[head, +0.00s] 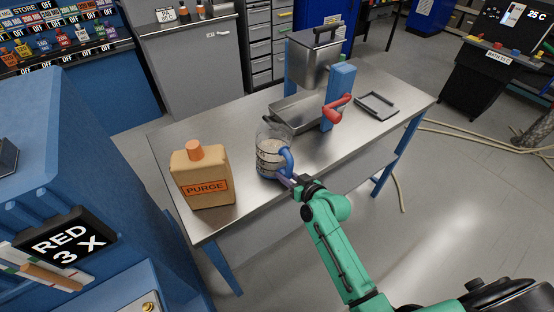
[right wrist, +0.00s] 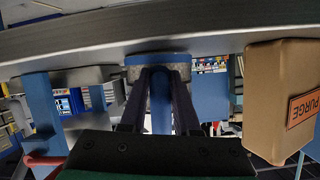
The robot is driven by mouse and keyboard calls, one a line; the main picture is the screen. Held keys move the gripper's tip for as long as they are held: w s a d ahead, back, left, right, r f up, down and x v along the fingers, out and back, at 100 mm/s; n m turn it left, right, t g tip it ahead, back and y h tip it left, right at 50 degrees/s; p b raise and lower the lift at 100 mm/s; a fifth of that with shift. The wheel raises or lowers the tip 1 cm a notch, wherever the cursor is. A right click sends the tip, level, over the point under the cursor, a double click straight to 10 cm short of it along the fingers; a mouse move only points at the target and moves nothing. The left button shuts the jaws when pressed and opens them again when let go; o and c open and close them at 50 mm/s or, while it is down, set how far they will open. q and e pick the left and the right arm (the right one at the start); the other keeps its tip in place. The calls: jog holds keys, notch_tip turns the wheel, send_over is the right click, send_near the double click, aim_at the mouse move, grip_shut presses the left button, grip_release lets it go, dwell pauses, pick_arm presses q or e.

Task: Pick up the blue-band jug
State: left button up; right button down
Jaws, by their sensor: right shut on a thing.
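The clear jug (head: 268,152) with a blue handle and blue base stands upright on the metal table (head: 225,235), with pale contents and dark markings on its side. My right gripper (head: 290,182) is shut on the jug's blue handle, at its front right side. The right wrist view is upside down; there the fingers (right wrist: 160,88) close around the blue handle (right wrist: 161,115), and the jug's blue base (right wrist: 150,58) is at the tabletop. Most of the jug's body is hidden there by the fingers and handle. My left gripper is not in view.
A tan PURGE container (head: 202,180) with an orange cap stands left of the jug. A metal tray (head: 297,112) and a hopper machine with a red handle (head: 337,110) stand just behind and right. A small grey frame (head: 377,105) lies at the right end.

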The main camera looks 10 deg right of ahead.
jog(key=shift+s+a+f, duration=0.1)
jog(key=shift+s+f, duration=0.05)
jog(key=shift+f, duration=0.15)
dwell(0.4)
jog(key=shift+r, duration=0.1)
jog(key=shift+r, duration=0.45)
notch_tip(320, 180, up, 20)
jog(key=b, duration=0.2)
jog(key=shift+w+f, duration=0.2)
jog(key=shift+f, duration=0.05)
